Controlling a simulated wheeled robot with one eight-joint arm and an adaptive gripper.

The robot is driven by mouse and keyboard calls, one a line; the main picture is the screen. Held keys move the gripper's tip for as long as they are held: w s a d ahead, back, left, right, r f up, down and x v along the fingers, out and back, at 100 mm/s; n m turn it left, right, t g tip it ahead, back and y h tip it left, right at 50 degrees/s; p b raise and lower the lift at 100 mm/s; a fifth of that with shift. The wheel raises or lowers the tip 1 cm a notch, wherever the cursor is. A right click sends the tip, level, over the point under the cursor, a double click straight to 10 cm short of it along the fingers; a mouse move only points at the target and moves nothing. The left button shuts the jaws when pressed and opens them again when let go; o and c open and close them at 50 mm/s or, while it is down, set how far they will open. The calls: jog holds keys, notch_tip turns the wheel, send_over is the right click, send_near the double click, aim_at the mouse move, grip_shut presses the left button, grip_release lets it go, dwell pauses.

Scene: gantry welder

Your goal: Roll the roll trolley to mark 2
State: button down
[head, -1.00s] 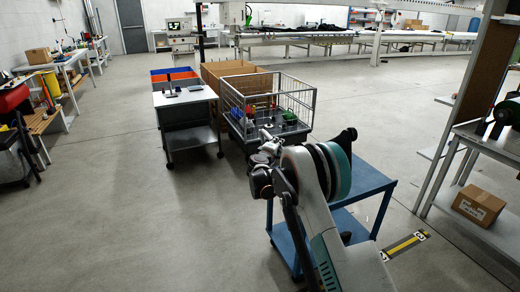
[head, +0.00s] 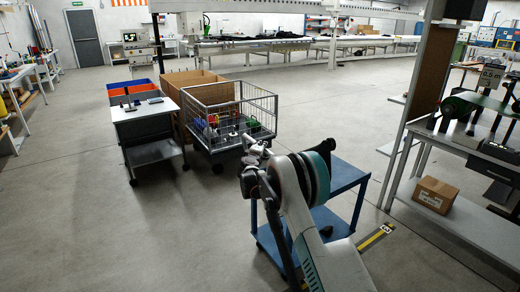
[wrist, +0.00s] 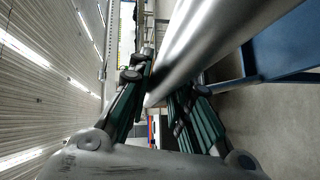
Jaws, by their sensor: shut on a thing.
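The roll trolley (head: 345,177) is a blue metal frame with a top and a lower shelf, standing right of and partly behind my arm in the head view. My gripper (head: 254,156) is at its left end, largely hidden by my own arm. In the wrist view, my gripper (wrist: 162,88) has its fingers around a thick silver bar (wrist: 205,40), with the trolley's blue frame (wrist: 285,45) beside it. The bar seems to belong to the trolley; the join is unclear. A yellow and black floor mark (head: 372,240) lies just right of the trolley; its number is unreadable.
A wire cage cart (head: 240,110) and a grey cart (head: 145,118) stand beyond my gripper to the left. A shelf bench (head: 460,215) with a cardboard box (head: 435,194) closes the right side. The floor is open at the left and beyond the trolley.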

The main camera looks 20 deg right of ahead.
jog(key=shift+d, duration=0.1)
jog(key=c, duration=1.4)
grip_release()
jog(key=shift+f, duration=0.1)
jog(key=shift+c, duration=0.2)
jog(key=shift+s+a, duration=0.35)
jog(key=shift+s, duration=0.1)
jog(key=v, duration=1.1)
